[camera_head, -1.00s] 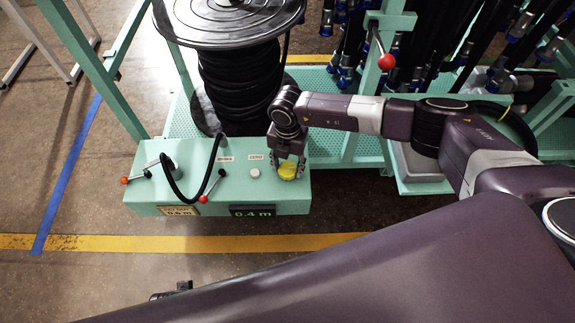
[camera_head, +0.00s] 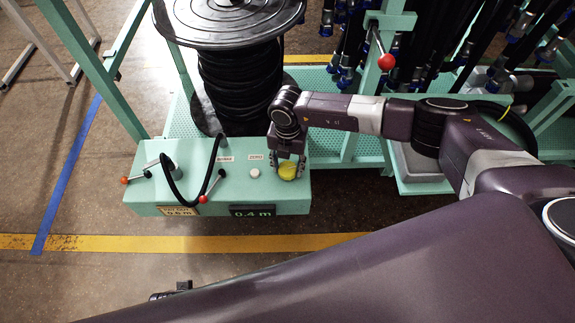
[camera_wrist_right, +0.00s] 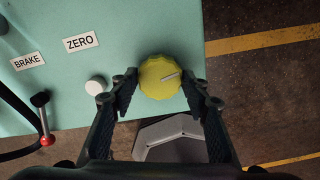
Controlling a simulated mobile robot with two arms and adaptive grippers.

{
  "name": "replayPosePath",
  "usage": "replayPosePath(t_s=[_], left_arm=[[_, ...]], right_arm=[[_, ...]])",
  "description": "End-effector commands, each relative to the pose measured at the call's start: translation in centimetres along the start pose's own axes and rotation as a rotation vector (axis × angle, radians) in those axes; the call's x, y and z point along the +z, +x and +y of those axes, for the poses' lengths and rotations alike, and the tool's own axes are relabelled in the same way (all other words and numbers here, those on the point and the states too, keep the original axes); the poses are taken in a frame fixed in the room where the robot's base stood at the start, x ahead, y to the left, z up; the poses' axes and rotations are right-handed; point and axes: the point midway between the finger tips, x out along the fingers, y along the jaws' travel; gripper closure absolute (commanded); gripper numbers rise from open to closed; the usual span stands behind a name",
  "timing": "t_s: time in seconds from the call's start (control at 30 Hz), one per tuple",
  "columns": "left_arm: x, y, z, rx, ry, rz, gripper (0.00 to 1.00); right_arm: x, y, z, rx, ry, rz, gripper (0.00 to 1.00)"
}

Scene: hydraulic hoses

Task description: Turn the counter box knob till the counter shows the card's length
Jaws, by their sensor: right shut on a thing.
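The teal counter box (camera_head: 150,192) stands in front of the hose reel. Its yellow knob (camera_head: 288,171) sits on the right of the top, and the wrist view shows it (camera_wrist_right: 160,78) with a pale pointer line slanting up to the right. My right gripper (camera_head: 287,167) reaches down with its fingers shut on the knob from both sides. The dark counter display (camera_head: 252,211) on the front face reads 0.4 m. The cream card (camera_head: 180,210) left of it reads 0.6 m, with "PAY OUT" above. My left gripper is not in view.
A white ZERO button (camera_head: 254,173) is left of the knob, beside a red-tipped brake lever (camera_head: 213,187). A black hose (camera_head: 172,180) loops over the box. The large black hose reel (camera_head: 228,20) stands behind. Open floor lies in front.

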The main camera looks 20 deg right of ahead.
Motion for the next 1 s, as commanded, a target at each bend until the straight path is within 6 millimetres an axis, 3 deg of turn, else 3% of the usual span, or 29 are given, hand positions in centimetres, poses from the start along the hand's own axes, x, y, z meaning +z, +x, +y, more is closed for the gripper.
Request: replayPosePath(t_s=[1.0], left_arm=[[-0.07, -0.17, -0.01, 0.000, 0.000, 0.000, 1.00]], right_arm=[[0.48, -0.25, 0.04, 0.002, -0.072, -0.009, 0.81]])
